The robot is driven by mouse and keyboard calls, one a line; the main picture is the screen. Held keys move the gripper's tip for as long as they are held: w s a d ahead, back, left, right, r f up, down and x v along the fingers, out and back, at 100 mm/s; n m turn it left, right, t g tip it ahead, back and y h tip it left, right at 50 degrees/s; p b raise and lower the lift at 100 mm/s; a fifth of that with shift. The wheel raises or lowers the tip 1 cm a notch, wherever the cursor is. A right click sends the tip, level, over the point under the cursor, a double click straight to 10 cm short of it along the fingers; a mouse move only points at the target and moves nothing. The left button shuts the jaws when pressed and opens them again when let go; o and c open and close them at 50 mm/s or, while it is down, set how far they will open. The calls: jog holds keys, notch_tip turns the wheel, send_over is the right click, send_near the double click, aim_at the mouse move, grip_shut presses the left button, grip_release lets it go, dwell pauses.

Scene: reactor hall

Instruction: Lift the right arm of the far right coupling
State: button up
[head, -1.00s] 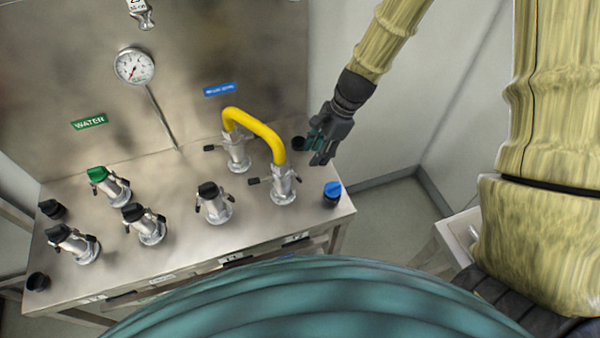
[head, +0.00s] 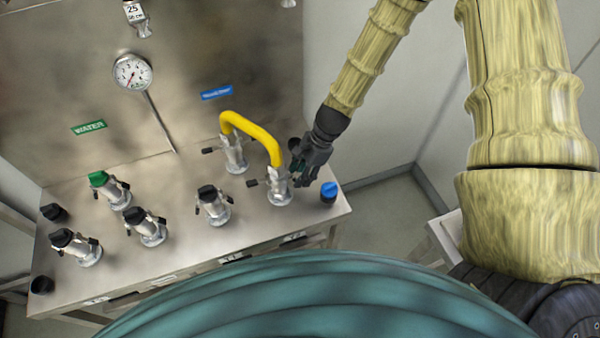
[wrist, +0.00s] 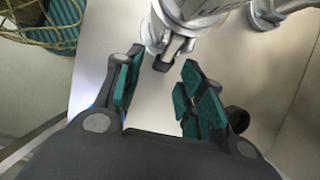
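The far right coupling (head: 279,188) is a silver fitting on the steel bench, with one end of a yellow hose (head: 252,133) on top. Its left arm (head: 253,183) sticks out sideways. Its right arm is hard to make out behind my gripper in the head view. In the wrist view, the coupling (wrist: 190,15) is at the top, and a dark arm (wrist: 172,54) hangs down from it toward the gap between my fingers. My gripper (wrist: 160,72) is open and empty, its teal-padded fingers on either side of that arm's tip. My gripper also shows in the head view (head: 303,176).
A blue cap (head: 328,192) stands just right of my gripper near the bench's right edge. The other yellow-hose coupling (head: 234,155) is behind left. Several capped couplings, including a green one (head: 110,188), stand to the left. A gauge (head: 132,71) is on the back panel.

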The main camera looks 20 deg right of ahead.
jog(key=shift+a+f, duration=0.15)
jog(key=shift+f, duration=0.25)
grip_shut()
dwell(1.2)
grip_release()
jog(key=v, duration=1.2)
